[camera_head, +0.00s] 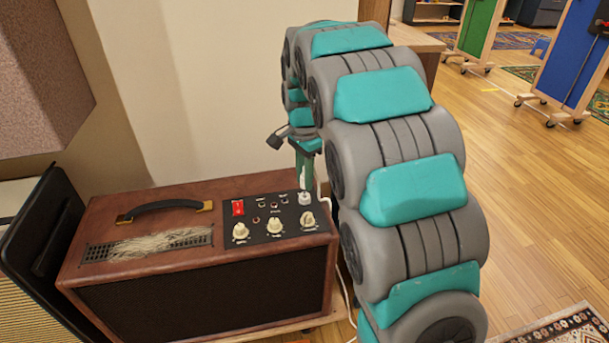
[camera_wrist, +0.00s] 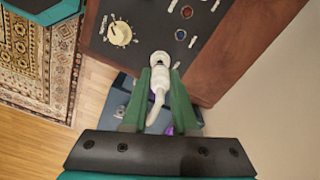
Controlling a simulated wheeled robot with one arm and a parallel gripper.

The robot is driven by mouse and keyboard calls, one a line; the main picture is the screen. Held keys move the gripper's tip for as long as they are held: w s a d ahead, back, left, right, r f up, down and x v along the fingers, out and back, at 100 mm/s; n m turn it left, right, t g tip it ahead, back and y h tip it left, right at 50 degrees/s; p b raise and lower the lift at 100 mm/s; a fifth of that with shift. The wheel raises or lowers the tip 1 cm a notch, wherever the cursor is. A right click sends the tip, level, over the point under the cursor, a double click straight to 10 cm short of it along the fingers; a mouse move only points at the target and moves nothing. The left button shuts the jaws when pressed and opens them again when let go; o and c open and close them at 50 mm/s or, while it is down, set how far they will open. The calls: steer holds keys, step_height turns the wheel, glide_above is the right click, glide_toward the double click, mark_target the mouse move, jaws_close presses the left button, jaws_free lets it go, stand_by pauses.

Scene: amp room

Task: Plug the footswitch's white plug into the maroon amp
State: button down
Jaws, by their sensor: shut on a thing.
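The maroon amp (camera_head: 200,281) stands by the wall with its black control panel (camera_head: 270,210) on top; the panel also shows in the wrist view (camera_wrist: 150,18). My gripper (camera_head: 305,184) points down over the panel's right end. In the wrist view, my gripper (camera_wrist: 160,78) is shut on the white plug (camera_wrist: 159,60), with its white cable running back between the fingers. The plug also shows in the head view (camera_head: 305,199), at the panel's back right corner. Its tip is hidden, so I cannot tell whether it sits in a jack. I cannot identify the footswitch.
The panel has a red switch (camera_head: 238,208), several cream knobs (camera_head: 274,226) and small sockets. A carry handle (camera_head: 165,208) is on the amp's top. A dark speaker cabinet (camera_head: 38,235) leans at left. Open wood floor (camera_head: 530,200) lies to the right, with a patterned rug (camera_head: 565,333).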

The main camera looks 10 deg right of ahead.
steer(key=shift+f+b, duration=0.3)
steer(key=shift+f, duration=0.9)
stand_by(0.6)
steer(key=c, duration=0.6)
jaws_free()
steer(key=shift+r, duration=0.1)
step_height(320, 180, up, 7)
steer(key=shift+r, duration=0.3)
steer(key=shift+s, duration=0.15)
steer(key=s+f+n, duration=0.2)
steer(key=s+n, duration=0.2)
steer(key=s, duration=0.8)
steer(key=s+f+n+g, duration=0.1)
steer(key=s+n, duration=0.4)
steer(key=s, duration=0.8)
steer(key=s+f+n, duration=0.3)
steer(key=s+n, duration=0.1)
steer(key=s, duration=0.9)
steer(key=shift+s+f+n+g, duration=0.1)
steer(key=shift+f+n+g, duration=0.2)
steer(key=shift+f+g, duration=0.1)
